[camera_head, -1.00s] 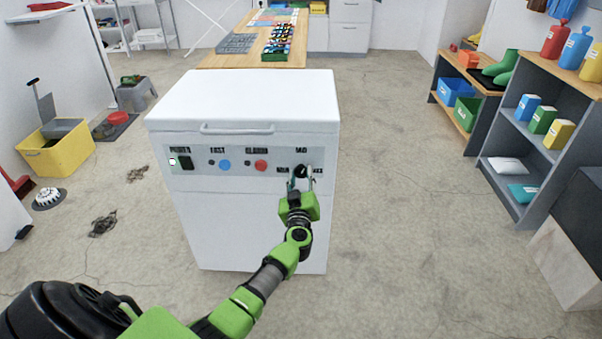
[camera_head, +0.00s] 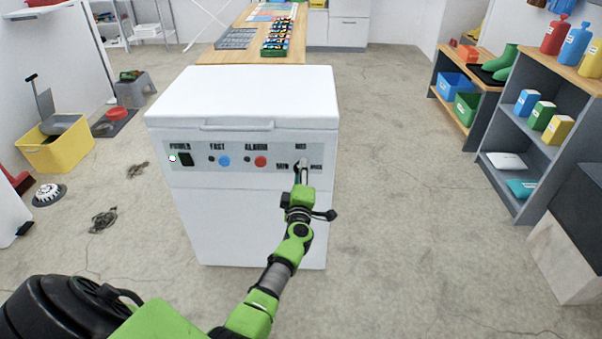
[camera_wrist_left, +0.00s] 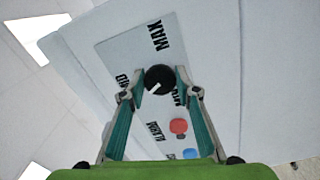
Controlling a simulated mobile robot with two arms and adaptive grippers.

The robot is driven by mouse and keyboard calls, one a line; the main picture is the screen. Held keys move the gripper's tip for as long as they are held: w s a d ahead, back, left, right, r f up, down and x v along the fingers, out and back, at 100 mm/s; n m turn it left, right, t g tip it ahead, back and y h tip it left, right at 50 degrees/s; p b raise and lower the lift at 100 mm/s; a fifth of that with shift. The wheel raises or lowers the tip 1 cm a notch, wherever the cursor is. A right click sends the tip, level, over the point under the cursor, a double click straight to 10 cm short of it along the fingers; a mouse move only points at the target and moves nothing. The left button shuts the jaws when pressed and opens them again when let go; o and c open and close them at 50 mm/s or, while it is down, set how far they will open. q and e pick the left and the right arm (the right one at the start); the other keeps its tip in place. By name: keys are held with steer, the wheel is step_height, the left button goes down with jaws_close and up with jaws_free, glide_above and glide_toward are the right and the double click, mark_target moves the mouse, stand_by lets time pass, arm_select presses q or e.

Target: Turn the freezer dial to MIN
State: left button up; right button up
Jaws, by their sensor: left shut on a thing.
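The white chest freezer (camera_head: 235,228) stands in front of me, lid down, with a grey control strip across its upper front. The black freezer dial (camera_wrist_left: 159,78) is at the strip's right end, with MAX, MID and MIN printed around it. In the left wrist view its white mark points between MID and MIN. My left gripper (camera_head: 302,168) is shut on the dial, one finger on each side. In the head view the gripper hides most of the dial. My right gripper is not in view.
The strip also has a power switch (camera_head: 186,160), a blue button (camera_head: 224,161) and a red button (camera_head: 261,162). A wooden workbench (camera_head: 230,58) stands behind the freezer and shelves (camera_head: 507,120) stand at the right. A yellow tub (camera_head: 55,155) is at the left. The floor right of the freezer is clear.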

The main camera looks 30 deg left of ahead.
arm_select(q)
steer(key=shift+n+b, duration=1.65)
steer(key=shift+n, duration=5.65)
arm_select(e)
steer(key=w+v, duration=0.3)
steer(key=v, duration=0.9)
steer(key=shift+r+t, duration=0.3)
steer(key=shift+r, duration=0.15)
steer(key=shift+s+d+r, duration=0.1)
arm_select(q)
steer(key=o, duration=1.1)
steer(key=shift+r, duration=0.1)
